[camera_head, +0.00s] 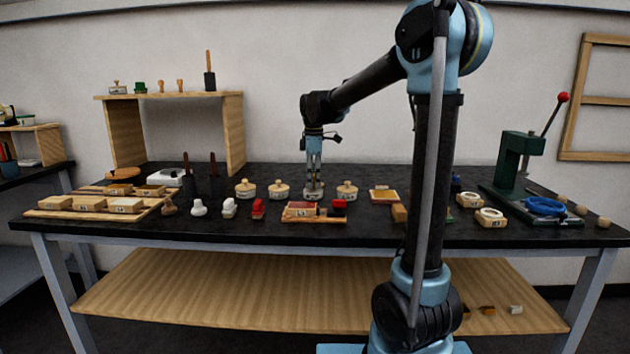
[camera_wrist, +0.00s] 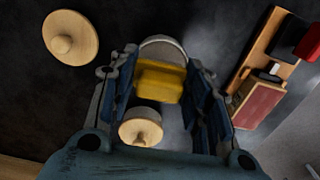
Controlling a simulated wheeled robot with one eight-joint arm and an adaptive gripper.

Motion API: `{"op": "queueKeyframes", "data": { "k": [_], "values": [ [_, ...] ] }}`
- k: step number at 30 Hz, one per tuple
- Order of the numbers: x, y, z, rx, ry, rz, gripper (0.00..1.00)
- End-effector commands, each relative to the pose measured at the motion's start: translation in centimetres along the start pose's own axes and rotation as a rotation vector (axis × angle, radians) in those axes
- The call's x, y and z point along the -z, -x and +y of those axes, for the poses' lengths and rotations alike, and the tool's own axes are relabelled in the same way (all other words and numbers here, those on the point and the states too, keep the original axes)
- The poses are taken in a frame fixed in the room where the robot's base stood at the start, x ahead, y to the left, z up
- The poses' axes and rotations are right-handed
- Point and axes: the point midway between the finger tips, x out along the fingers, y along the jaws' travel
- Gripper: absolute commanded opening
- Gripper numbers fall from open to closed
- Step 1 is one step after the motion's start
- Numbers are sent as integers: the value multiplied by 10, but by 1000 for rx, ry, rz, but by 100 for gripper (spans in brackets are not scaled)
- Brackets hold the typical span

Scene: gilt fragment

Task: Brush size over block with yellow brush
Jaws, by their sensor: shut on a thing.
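My gripper (camera_head: 314,179) is above the row of pots at the middle of the black table. In the wrist view, its blue fingers (camera_wrist: 165,95) are shut on a yellow block-shaped piece, the yellow brush (camera_wrist: 160,80). The brush's lower end is hidden. A grey round rim (camera_wrist: 162,42) shows just past the brush; it seems to belong to the pot (camera_head: 313,193) under my gripper. I cannot tell whether the brush touches it. A wooden tray (camera_head: 318,219) nearer the front holds a red-topped block (camera_head: 300,208); this block shows at the right of the wrist view (camera_wrist: 258,106).
Knob-lidded pots flank my gripper, one left (camera_head: 278,190) and one right (camera_head: 347,190). A red-and-black piece (camera_head: 339,206) stands at the tray's right end. Dark upright tools (camera_head: 212,180) stand left. A green press (camera_head: 515,160) stands far right. White and red pieces line the front left.

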Motion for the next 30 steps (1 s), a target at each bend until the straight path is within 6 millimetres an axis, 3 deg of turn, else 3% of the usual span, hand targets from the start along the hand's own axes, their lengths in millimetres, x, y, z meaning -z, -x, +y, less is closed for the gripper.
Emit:
{"op": "queueKeyframes", "data": {
  "k": [30],
  "values": [
    [0,-6,0,0,0,0,25]
  ]
}}
